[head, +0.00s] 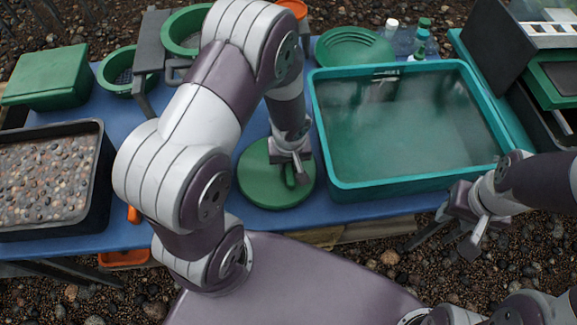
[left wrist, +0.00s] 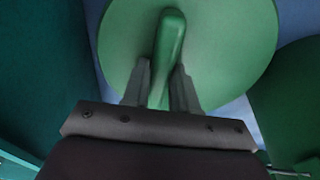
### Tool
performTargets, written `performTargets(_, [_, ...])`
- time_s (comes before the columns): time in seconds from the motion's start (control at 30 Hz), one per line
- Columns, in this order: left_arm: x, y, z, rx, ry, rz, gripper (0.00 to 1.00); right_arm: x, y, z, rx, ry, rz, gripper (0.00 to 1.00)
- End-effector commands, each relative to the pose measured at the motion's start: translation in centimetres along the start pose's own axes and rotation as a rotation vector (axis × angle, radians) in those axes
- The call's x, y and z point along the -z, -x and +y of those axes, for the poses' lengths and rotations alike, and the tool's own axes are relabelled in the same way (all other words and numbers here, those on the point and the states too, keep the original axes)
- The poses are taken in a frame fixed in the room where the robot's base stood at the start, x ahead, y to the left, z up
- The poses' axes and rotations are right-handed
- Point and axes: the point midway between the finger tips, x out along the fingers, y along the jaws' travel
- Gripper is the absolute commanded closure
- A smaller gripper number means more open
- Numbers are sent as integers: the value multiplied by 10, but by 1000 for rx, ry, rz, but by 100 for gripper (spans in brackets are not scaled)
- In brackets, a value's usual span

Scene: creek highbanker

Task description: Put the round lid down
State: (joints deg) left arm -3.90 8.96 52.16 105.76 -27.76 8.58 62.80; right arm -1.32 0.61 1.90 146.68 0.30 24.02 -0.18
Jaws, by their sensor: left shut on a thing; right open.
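The round green lid (head: 262,188) is at the front middle of the blue table, just left of the teal water tub. My left gripper (head: 290,172) is above it, shut on its raised handle. In the left wrist view the two fingers (left wrist: 161,88) sit on either side of the green handle (left wrist: 171,45), with the lid's disc (left wrist: 225,50) beyond. I cannot tell whether the lid's underside touches the table. My right gripper (head: 476,226) is open and empty, in front of the tub's right corner.
The teal tub (head: 420,184) of water stands close on the right. A black tray of gravel (head: 100,185) is at the left. Green sieves (head: 118,72), a green box (head: 48,78), a green pan (head: 354,47) and bottles (head: 421,40) stand behind. Some blue table (head: 345,212) shows around the lid.

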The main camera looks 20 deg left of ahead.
Motion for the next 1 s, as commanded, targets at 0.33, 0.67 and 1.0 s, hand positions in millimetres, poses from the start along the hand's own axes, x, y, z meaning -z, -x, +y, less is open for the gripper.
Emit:
performTargets(0.33, [-2,-16,0,0,1,1,90,-1,-7,0,0,0,0,57])
performTargets(0.67, [-2,-18,0,0,0,1,47,-1,-10,0,0,0,0,57])
performTargets(1.0, [0,10,1,-2,1,3,47,1,5,0,0,0,0,57])
